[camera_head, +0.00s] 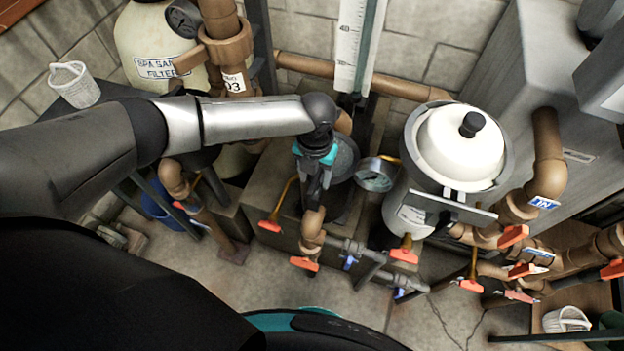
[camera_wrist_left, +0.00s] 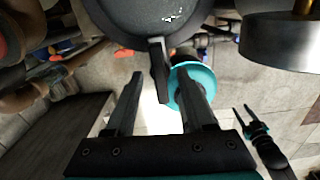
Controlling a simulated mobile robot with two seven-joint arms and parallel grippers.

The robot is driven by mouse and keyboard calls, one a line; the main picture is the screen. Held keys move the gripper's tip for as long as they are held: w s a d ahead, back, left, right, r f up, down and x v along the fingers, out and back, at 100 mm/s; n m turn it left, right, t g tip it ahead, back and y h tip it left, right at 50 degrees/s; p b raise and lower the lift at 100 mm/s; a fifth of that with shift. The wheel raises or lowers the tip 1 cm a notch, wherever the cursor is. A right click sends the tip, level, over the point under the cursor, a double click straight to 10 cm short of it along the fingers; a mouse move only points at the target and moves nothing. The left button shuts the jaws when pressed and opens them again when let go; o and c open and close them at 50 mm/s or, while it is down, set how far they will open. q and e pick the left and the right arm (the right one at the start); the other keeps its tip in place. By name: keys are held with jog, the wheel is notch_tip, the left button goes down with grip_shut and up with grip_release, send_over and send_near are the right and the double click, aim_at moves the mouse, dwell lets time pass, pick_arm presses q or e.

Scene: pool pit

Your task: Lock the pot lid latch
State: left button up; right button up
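The white pot (camera_head: 418,215) stands right of centre in the head view. Its cream lid (camera_head: 458,150) with a black knob (camera_head: 472,123) sits on top. A flat grey latch bar (camera_head: 448,207) crosses the pot's front below the rim; whether it is locked I cannot tell. My left gripper (camera_head: 315,195) points down, left of the pot and apart from it. In the left wrist view my left gripper (camera_wrist_left: 158,78) is open, with a dark lever (camera_wrist_left: 159,72) showing between its fingers; contact is unclear. My right gripper (camera_wrist_left: 246,115) shows small there, fingers apart.
A pressure gauge (camera_head: 376,175) stands between my left gripper and the pot. A dark round body (camera_head: 343,158) is just behind the gripper. Brown pipes and red-handled valves (camera_head: 404,255) crowd below the pot. A grey cabinet (camera_head: 525,70) stands at right. Open floor (camera_head: 225,275) lies in front.

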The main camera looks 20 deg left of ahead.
pick_arm(q)
jog(key=shift+r, duration=0.1)
dwell(0.3)
notch_tip(320, 180, up, 7)
jog(key=p, duration=0.7)
